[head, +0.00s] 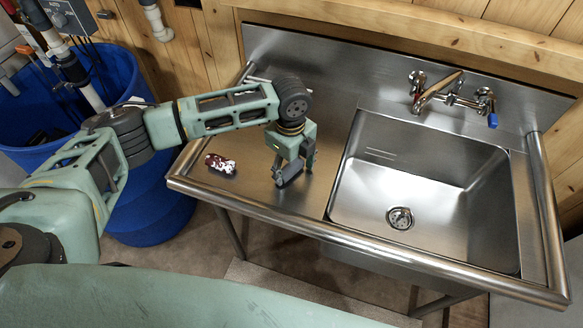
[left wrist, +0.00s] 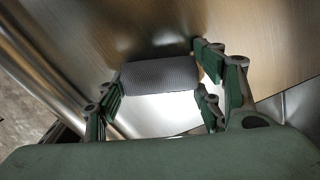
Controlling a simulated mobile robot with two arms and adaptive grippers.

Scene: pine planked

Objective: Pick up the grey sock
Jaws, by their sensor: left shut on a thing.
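The grey sock (left wrist: 160,74) shows in the left wrist view as a rolled, ribbed grey bundle between the fingers of my left gripper (left wrist: 160,85). The fingers are shut on it, one on each side. In the head view my left gripper (head: 292,172) points down at the steel drainboard (head: 250,205), left of the sink. The sock shows there only as a small dark piece (head: 290,173) between the fingertips. I cannot tell whether it touches the drainboard. My right gripper is not in view.
A dark red and white item (head: 220,164) lies on the drainboard left of my left gripper. The sink basin (head: 425,190) is empty, with a faucet (head: 440,92) behind it. A raised rim runs along the front. A blue barrel (head: 150,205) stands at the left.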

